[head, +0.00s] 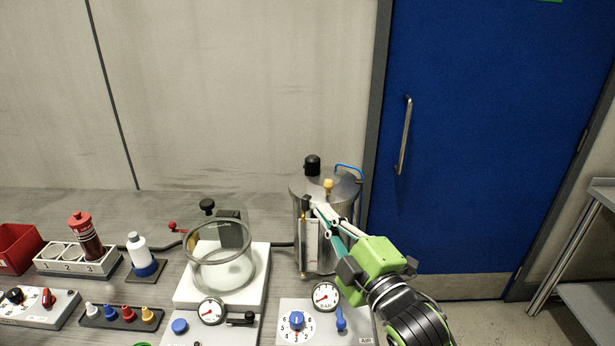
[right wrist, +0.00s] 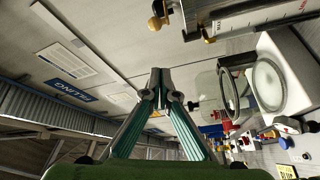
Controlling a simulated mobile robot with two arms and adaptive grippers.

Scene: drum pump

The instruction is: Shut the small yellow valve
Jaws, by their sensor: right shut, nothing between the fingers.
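A steel drum (head: 345,195) stands on the bench right of centre. A small yellow knob (head: 328,184) sits on its top; a yellow knob also shows near the top of the right wrist view (right wrist: 155,23). A gauge tube with yellowish fittings (head: 304,230) runs down the drum's front left. I cannot tell for sure which yellow part is the valve. My right gripper (head: 318,211) is shut and empty, its tips in front of the drum's upper part, just below the knob in the picture. In the right wrist view its fingertips (right wrist: 155,78) meet. My left gripper is out of view.
A glass vessel (head: 220,270) on a white block stands left of the drum. Panels with a dial (head: 211,310) and a blue knob (head: 297,320) lie in front. A bottle (head: 138,250) and red bin (head: 17,247) are left. A blue door (head: 490,130) is behind right.

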